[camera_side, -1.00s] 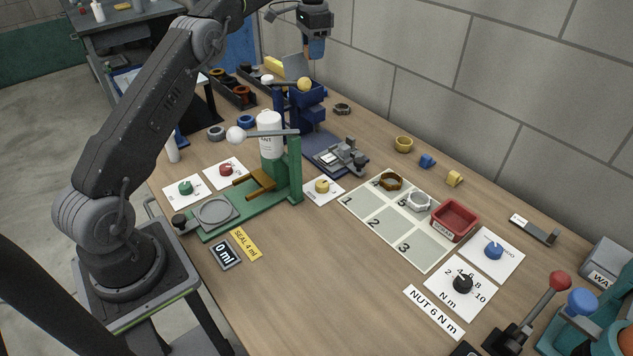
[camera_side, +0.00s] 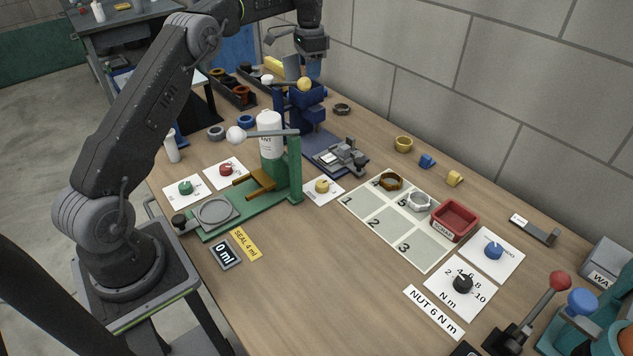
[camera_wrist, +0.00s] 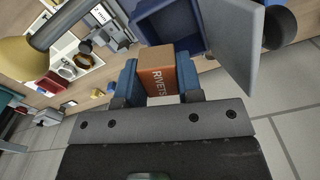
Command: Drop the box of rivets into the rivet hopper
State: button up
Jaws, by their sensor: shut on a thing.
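My gripper (camera_wrist: 160,82) is shut on the brown box of rivets (camera_wrist: 158,70), which sits between its two blue fingers with the word RIVETS showing. The rivet hopper (camera_wrist: 180,22) is a dark blue open bin just beyond the box in the wrist view, with a grey lid (camera_wrist: 232,45) standing open beside it. In the side view my gripper (camera_side: 314,70) is just above the hopper (camera_side: 314,93) on the blue press, close to the raised grey lid (camera_side: 292,66). The box is hard to make out there, and I cannot tell whether it touches the rim.
A yellow ball knob (camera_side: 304,84) on a lever stands close to the hopper. The wall is close behind. A white bottle (camera_side: 269,135) on a green stand and a grey fixture (camera_side: 341,157) are nearer. A numbered mat (camera_side: 376,237) and red tray (camera_side: 454,221) lie to the right.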

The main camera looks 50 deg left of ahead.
jog(key=o, duration=1)
notch_tip(320, 180, up, 6)
jog(key=shift+w+r, duration=0.1)
jog(key=shift+r, duration=0.6)
